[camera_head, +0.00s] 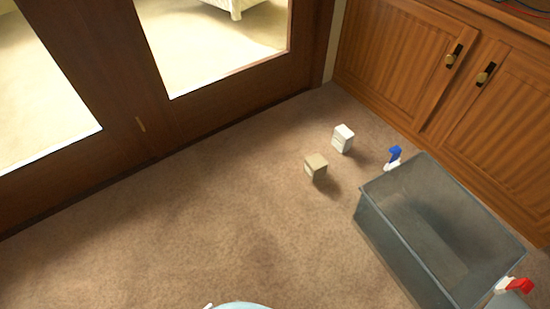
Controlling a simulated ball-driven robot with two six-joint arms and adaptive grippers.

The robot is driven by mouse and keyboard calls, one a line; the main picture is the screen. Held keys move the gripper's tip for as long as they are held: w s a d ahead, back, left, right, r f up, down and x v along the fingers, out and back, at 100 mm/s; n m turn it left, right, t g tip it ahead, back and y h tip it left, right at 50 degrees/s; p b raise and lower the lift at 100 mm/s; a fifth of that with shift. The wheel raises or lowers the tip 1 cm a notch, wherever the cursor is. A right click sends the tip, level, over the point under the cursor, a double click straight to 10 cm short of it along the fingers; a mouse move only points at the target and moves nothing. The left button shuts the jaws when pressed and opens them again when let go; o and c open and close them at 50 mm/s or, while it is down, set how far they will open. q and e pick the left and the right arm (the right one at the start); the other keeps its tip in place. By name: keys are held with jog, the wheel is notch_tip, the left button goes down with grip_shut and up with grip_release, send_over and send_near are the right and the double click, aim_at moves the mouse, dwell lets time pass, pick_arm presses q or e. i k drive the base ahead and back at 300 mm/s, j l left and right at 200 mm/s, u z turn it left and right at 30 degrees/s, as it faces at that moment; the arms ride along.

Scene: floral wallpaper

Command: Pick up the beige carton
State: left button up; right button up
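The beige carton (315,167) stands on the brown carpet near the middle of the head view. It is a small box, left of the grey bin and apart from it. A white carton (342,139) stands just behind it to the right, with a small gap between them. Neither of my grippers shows in the head view. Only a pale rounded part of my own body shows at the bottom edge.
An open grey bin (386,246) stands at the right. A blue-topped bottle (394,156) is behind it and a red-topped bottle (517,286) at its right. Wooden cabinets (420,60) and a glazed door (160,130) border the carpet. The carpet (180,230) at left is clear.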

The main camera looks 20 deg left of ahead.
aim_at(315, 167)
jog(key=u, duration=0.2)
jog(key=i+j+z, duration=0.2)
jog(key=i+j, duration=1)
jog(key=i, duration=0.1)
